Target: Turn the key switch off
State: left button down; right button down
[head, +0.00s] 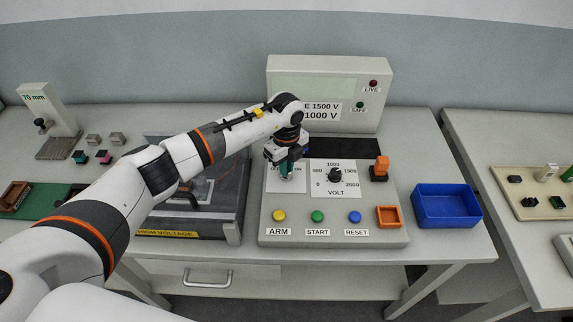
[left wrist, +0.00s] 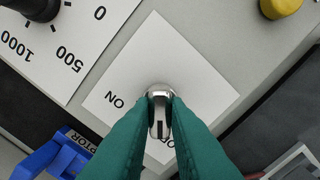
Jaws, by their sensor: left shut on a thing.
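The silver key switch (left wrist: 158,108) stands on a white label plate, which shows in the left wrist view (left wrist: 125,70) and on the console in the head view (head: 272,184). "ON" is readable on the plate; the other label is partly covered by my fingers. My left gripper (left wrist: 160,112) has its two teal fingers shut on the key from either side. In the head view my left gripper (head: 287,168) reaches down onto the plate and hides most of the key. I cannot tell which label the key points to. My right gripper is not in view.
The sloped console (head: 335,232) has a VOLT knob (head: 334,176), coloured buttons, an orange switch (head: 381,165) and an orange tray (head: 389,206). A display box (head: 300,84) reads 1000 V, with LIVE (head: 373,83) and SAFE lamps. A blue bin (head: 446,217) stands right.

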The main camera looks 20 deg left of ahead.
pick_arm(q)
jog(key=shift+n, duration=0.5)
jog(key=c, duration=1.4)
grip_release()
jog(key=shift+r, duration=0.1)
notch_tip(320, 180, up, 12)
jog(key=b, duration=0.3)
